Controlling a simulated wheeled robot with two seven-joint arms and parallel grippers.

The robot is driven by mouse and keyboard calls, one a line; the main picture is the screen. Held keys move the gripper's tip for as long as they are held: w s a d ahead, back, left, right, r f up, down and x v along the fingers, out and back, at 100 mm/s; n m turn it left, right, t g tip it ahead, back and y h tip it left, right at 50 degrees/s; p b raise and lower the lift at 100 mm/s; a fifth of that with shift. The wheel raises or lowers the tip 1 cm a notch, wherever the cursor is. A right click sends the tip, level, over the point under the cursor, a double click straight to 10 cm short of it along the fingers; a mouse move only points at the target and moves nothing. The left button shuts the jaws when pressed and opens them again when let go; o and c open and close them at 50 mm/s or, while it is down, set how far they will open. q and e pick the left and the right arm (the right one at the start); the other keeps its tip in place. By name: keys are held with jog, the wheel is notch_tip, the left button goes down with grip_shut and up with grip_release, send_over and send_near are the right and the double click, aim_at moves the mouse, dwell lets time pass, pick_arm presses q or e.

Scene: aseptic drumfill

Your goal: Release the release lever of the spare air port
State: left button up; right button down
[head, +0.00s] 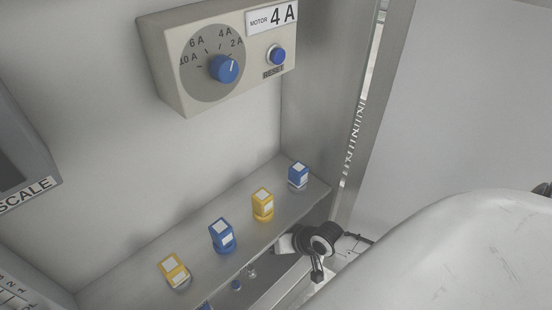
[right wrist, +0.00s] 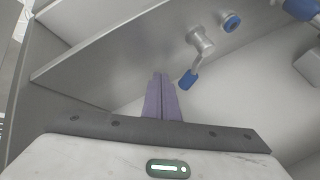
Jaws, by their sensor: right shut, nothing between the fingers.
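The lever points down and left. I cannot tell for sure whether it is the release lever of the spare air port. In the head view, the space under the shelf is partly hidden. My left gripper is not in view.
A motor box (head: 212,58) with a blue dial is higher on the wall. The shelf underside (right wrist: 100,50) lies above-left of my fingers.

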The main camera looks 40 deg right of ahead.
jog(key=shift+w+a+r, duration=0.2)
jog(key=shift+w+a, duration=0.15)
jog(key=shift+a, duration=0.15)
jog(key=shift+w+a+r, duration=0.2)
jog(key=shift+w+a, duration=0.1)
jog(key=shift+a, duration=0.15)
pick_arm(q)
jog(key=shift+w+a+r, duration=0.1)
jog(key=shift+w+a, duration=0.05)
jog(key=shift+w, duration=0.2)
